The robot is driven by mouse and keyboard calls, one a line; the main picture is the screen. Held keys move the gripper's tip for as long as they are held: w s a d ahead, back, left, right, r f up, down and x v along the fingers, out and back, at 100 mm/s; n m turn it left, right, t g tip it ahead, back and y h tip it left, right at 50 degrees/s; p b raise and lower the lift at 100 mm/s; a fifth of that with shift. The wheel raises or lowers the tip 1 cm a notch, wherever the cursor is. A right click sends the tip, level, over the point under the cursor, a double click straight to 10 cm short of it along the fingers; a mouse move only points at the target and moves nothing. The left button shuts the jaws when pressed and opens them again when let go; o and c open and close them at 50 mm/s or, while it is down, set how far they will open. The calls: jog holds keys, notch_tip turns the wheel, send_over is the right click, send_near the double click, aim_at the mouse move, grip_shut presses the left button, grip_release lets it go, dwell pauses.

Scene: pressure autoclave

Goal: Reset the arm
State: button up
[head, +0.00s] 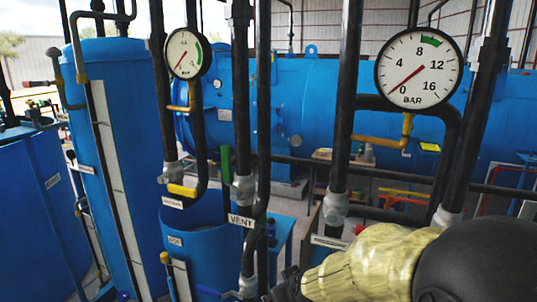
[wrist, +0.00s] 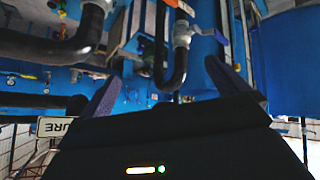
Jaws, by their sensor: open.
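My arm comes in at the lower right of the head view, with a pale yellow cover and a black rounded link. My gripper (head: 287,287) shows there only as a small dark part at the bottom edge. In the wrist view my gripper (wrist: 165,88) has its two purple-grey fingers spread wide apart. Nothing is held between them. Behind the fingers are a black bent pipe (wrist: 170,70) and a grey pipe fitting (wrist: 182,33). I cannot tell how far these are from the fingertips.
Black vertical pipes (head: 345,100) stand close before my arm. A large pressure gauge (head: 419,68) and a smaller gauge (head: 184,53) read near zero. A green handle (head: 227,163) is upright; a yellow handle (head: 182,191) lies level. A VENT label (head: 241,220) and blue tank (head: 120,150) are left.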

jog(key=s+d+f+m+g+h+b, duration=0.1)
jog(key=s+d+f+m+g, duration=0.2)
jog(key=s+d+f, duration=0.1)
jog(key=s+d+f+m+g, duration=0.2)
jog(key=s+d+f, duration=0.2)
jog(key=s, duration=0.5)
jog(key=shift+s+d+f+m+g+h+b, duration=0.25)
jog(key=shift+d+m+g+h+b, duration=0.15)
jog(key=shift+d, duration=0.8)
jog(key=shift+w, duration=0.1)
jog(key=shift+d, duration=0.1)
